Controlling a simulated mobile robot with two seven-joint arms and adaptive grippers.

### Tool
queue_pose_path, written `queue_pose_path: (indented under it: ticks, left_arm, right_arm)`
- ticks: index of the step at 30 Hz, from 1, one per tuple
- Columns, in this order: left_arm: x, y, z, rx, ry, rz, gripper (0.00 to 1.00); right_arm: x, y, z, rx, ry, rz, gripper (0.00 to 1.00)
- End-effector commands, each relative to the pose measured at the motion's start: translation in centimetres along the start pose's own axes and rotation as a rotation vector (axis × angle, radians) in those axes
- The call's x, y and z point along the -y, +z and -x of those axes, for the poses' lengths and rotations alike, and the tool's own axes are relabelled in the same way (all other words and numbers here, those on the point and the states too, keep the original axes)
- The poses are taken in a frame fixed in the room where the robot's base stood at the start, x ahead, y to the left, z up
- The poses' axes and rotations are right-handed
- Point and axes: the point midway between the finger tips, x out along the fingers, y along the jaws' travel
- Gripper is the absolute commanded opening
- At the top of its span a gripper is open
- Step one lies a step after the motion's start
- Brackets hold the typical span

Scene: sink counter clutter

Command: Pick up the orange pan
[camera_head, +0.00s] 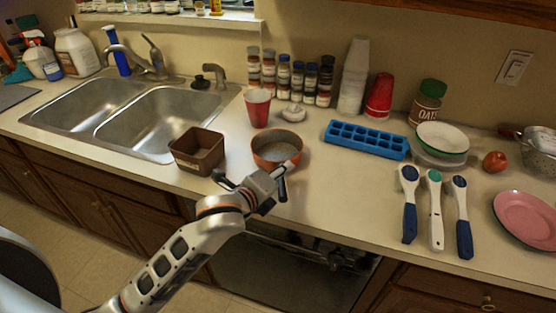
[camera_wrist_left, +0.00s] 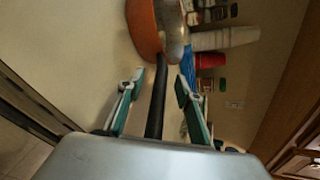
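The orange pan (camera_head: 277,149) stands on the counter near its front edge, with an orange outside and a grey inside. My left gripper (camera_head: 272,178) is at the pan's near side, low over the counter edge. In the left wrist view the pan (camera_wrist_left: 143,28) is at the top, and its dark handle (camera_wrist_left: 159,95) runs down between the two fingers. My left gripper (camera_wrist_left: 159,82) is open there, with a gap on both sides of the handle. In the head view the gripper hides most of the handle. My right gripper is in neither view.
A brown square container (camera_head: 197,151) stands close left of the pan, and a red cup (camera_head: 258,107) behind it. A blue ice tray (camera_head: 366,139) lies to the right. The double sink (camera_head: 125,146) is at left. Bare counter (camera_head: 340,195) lies right of the pan.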

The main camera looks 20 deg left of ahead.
Motion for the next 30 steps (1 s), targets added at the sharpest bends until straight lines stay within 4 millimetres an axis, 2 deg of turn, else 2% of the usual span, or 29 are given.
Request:
queue_pose_path:
  ticks: [8,12,23,30]
  left_arm:
    - [0.0,0.0,-0.3,0.000,0.000,0.000,0.35]
    - [0.0,0.0,-0.3,0.000,0.000,0.000,0.00]
    - [0.2,0.1,-0.2,0.002,-0.004,0.000,0.00]
    - [1.5,0.8,0.3,0.004,-0.007,-0.001,0.00]
  right_arm:
    - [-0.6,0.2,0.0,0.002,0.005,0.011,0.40]
    - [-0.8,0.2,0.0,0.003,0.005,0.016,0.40]
    - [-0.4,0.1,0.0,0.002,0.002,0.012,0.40]
    - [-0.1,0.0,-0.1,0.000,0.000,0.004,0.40]
